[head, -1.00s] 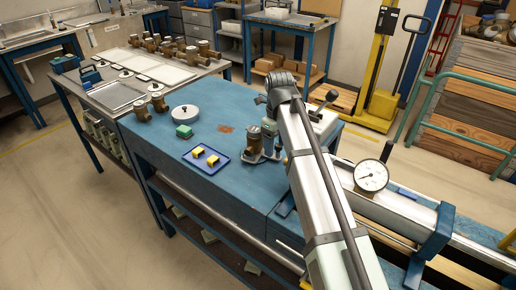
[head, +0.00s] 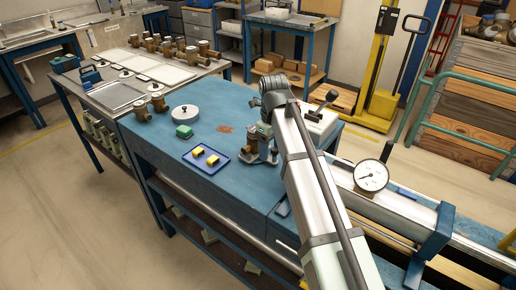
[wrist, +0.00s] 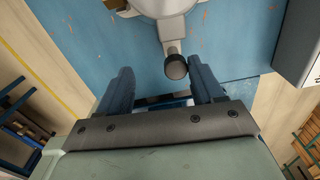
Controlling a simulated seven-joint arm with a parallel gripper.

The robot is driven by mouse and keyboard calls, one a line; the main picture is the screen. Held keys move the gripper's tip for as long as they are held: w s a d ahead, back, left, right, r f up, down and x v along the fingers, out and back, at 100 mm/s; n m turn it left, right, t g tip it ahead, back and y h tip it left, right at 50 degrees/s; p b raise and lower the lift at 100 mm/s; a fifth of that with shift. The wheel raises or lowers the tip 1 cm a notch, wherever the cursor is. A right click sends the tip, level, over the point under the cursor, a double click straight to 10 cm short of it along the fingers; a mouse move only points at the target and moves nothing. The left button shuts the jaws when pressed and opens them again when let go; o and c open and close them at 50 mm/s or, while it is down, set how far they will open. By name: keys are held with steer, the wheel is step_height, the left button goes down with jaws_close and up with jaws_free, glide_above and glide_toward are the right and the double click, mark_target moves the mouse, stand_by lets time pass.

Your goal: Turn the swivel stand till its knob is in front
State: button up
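The swivel stand (head: 259,160) is on the blue bench, with a brass meter (head: 249,152) on it. In the wrist view its pale grey round base (wrist: 155,7) is at the top, cut off by the edge. A short arm reaches from it down to a dark round knob (wrist: 176,67). My gripper (wrist: 158,80) is open, and the knob is between its two dark blue fingers near the tips. It is closer to the right finger, with a clear gap on the left; contact cannot be told. In the head view my arm hides part of the stand.
A white box with a lever (head: 320,122) is to the right. A dial gauge (head: 371,176) stands on the rail to the right.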

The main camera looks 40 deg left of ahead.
steer(key=shift+s+a, duration=0.1)
steer(key=shift+s, duration=0.45)
steer(key=shift+s+a, duration=0.25)
steer(key=shift+s, duration=0.15)
steer(key=o, duration=0.4)
steer(key=shift+o, duration=0.2)
steer(key=shift+r, duration=0.1)
steer(key=shift+r, duration=2.65)
